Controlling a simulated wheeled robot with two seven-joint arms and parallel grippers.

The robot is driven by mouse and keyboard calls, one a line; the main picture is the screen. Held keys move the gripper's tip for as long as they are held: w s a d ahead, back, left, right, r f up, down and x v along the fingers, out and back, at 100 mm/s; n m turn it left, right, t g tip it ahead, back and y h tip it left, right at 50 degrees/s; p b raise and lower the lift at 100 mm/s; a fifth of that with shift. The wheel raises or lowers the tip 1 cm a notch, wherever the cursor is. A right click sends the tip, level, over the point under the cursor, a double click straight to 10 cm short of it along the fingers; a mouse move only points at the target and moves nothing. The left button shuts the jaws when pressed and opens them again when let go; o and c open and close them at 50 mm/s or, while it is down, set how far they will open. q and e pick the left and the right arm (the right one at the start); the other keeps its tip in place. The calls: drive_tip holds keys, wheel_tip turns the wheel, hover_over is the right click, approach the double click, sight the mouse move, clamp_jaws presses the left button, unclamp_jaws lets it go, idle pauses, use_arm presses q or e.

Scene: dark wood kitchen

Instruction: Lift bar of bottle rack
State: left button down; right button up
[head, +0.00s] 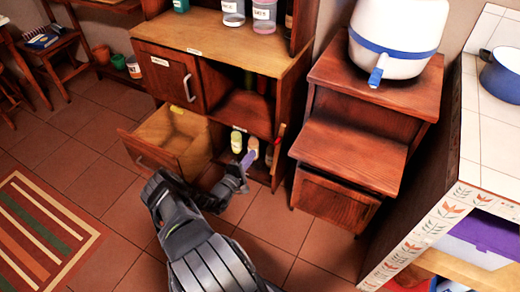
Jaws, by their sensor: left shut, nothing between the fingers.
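The wooden cabinet (222,52) has an open lower right compartment with small bottles standing in it. A pale bottle (237,141) and a second bottle (253,144) show there; more may be hidden. My left gripper (246,163) is in front of this compartment, close to the bottles, shut and empty. A purple part shows at its tip. The gripper hides part of the compartment's lower front. My right gripper is not in view.
An open drawer (165,128) juts out just left of my left gripper. A stepped wooden stand (350,152) with a white dispenser (397,38) stands to the right. A tiled counter (488,130) is at far right. Tiled floor in front is clear.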

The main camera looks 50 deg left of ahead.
use_arm(q)
drive_tip(key=v, duration=0.3)
drive_tip(key=shift+s, duration=0.35)
idle(0.4)
